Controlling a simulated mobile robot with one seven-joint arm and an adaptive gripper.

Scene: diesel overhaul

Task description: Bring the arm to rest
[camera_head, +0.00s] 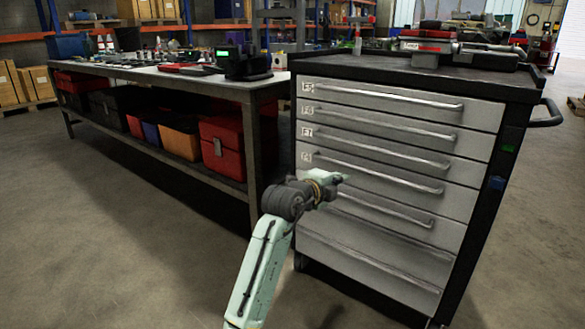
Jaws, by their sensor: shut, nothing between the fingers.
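My arm (258,270) rises from the bottom of the view, pale green with a dark grey joint near its upper end. My gripper (333,180) is at the arm's far end, small in the view, in front of the grey drawer cabinet (385,255). It is shut and empty. Its fingers are hard to make out. I cannot tell how far it is from the drawer fronts.
The cabinet's drawers look closed, and tools (430,47) lie on its top. A long workbench (170,75) with small items stands to the left, with red bins (222,145) on its lower shelf. The floor (110,250) at front left is clear.

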